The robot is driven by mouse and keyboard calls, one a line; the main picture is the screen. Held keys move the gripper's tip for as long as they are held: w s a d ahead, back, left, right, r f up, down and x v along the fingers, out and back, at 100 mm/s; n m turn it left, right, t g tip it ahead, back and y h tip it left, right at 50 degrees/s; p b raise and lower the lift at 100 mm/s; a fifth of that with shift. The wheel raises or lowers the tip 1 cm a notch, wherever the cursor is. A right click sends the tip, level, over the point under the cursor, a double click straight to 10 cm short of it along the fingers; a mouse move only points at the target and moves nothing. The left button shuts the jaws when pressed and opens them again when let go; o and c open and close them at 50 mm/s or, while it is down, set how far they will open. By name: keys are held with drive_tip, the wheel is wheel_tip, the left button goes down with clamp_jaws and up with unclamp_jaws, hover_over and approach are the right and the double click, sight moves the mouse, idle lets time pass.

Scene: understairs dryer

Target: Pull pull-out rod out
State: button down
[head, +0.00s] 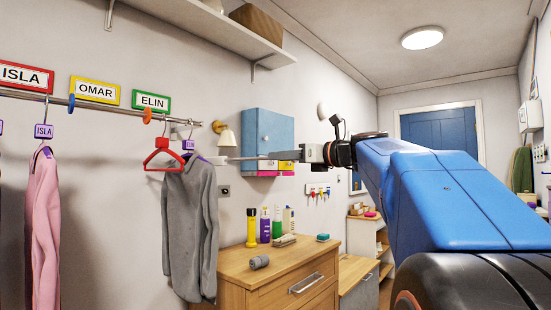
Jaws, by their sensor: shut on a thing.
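The pull-out rod (247,158) shows as a thin grey metal bar, roughly level, in the middle of the head view. Its left end meets a small white piece (216,160) beside the grey jumper's shoulder. Its right end runs into the jaws of my gripper (283,155), which is shut on it. My gripper comes in from the right, in front of the blue wall cabinet (268,134). The exact contact between the jaws and the rod is small and hard to make out.
A grey jumper (190,225) and a red hanger (163,155) hang just left of the rod. A pink jumper (43,220) hangs farther left. Bottles, including a yellow one (251,228), stand on the wooden dresser (262,268) below. A wall lamp (227,138) is close behind.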

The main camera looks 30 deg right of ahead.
drive_tip(key=shift+s, duration=0.1)
drive_tip(key=c, duration=1.5)
unclamp_jaws()
drive_tip(key=shift+o, duration=0.2)
drive_tip(key=shift+d, duration=0.1)
drive_tip(key=v, duration=1.7)
drive_tip(key=shift+s, duration=0.15)
drive_tip(key=w+a+f+n+g, duration=0.1)
drive_tip(key=a+f+n+g, duration=0.45)
drive_tip(key=f, duration=0.85)
drive_tip(key=w+a+f+n+g, duration=0.1)
drive_tip(key=a+f+n+g, duration=0.35)
drive_tip(key=a+f, duration=0.8)
drive_tip(key=s+a+f+n+g+h, duration=0.1)
drive_tip(key=s+f+n+h, duration=0.2)
drive_tip(key=s+f+n, duration=0.3)
drive_tip(key=s+a+f+n+g+h, duration=0.1)
drive_tip(key=s+f+n, duration=0.5)
drive_tip(key=f+n, duration=1)
wheel_tip(320, 180, down, 6)
drive_tip(key=shift+a+f+h, duration=0.1)
drive_tip(key=shift+a+h, duration=0.5)
drive_tip(key=shift+h, duration=0.3)
